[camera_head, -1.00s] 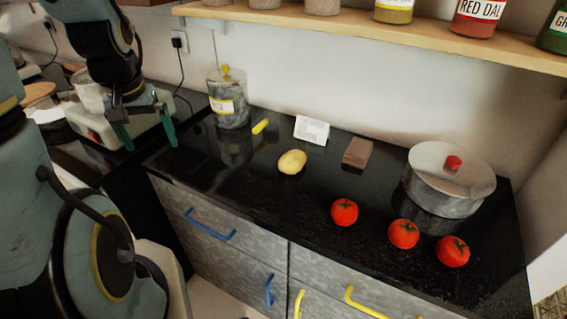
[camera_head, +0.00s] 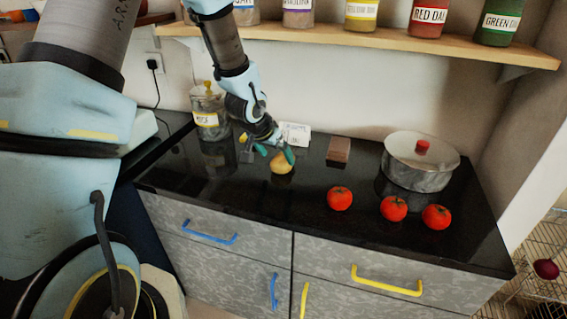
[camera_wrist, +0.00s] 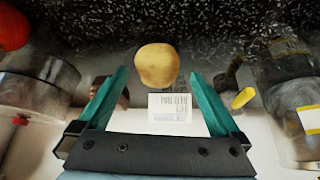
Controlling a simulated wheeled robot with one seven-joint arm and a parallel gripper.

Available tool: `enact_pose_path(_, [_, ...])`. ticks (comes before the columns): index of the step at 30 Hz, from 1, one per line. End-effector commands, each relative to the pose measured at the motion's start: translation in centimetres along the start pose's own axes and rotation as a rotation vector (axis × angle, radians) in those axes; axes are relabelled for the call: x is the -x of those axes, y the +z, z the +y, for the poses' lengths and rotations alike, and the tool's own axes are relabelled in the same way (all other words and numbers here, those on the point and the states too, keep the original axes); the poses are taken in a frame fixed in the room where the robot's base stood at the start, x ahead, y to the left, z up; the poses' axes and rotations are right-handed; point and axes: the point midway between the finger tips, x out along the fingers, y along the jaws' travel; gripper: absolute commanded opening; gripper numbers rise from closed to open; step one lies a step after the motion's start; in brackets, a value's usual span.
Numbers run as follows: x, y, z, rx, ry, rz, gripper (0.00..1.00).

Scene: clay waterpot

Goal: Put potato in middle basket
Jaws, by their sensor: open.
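The yellow potato (camera_head: 281,166) lies on the black counter. My gripper (camera_head: 276,153) is above and beside it, with green fingers spread open. In the wrist view the potato (camera_wrist: 157,66) shows between the open fingertips (camera_wrist: 158,78) and slightly beyond them, not gripped. I cannot tell whether a finger touches it. A wire rack (camera_head: 535,290) with a dark red round item (camera_head: 546,268) in it stands at the lower right. It is cut off by the frame, so I cannot tell which basket is the middle one.
Tomatoes (camera_head: 340,198) and a lidded pot (camera_head: 420,165) stand right of the potato. A white card (camera_head: 296,134) and a brown block (camera_head: 339,150) are behind it. A jar (camera_head: 209,112) stands at left. A shelf with jars (camera_head: 390,38) overhangs the back.

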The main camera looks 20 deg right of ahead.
Motion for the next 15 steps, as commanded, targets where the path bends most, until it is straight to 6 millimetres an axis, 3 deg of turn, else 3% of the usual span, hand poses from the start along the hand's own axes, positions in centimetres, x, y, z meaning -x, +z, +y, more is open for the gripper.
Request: enact_pose_path(15, [-4.9,-0.8,0.4,0.001,0.000,0.000,1.00])
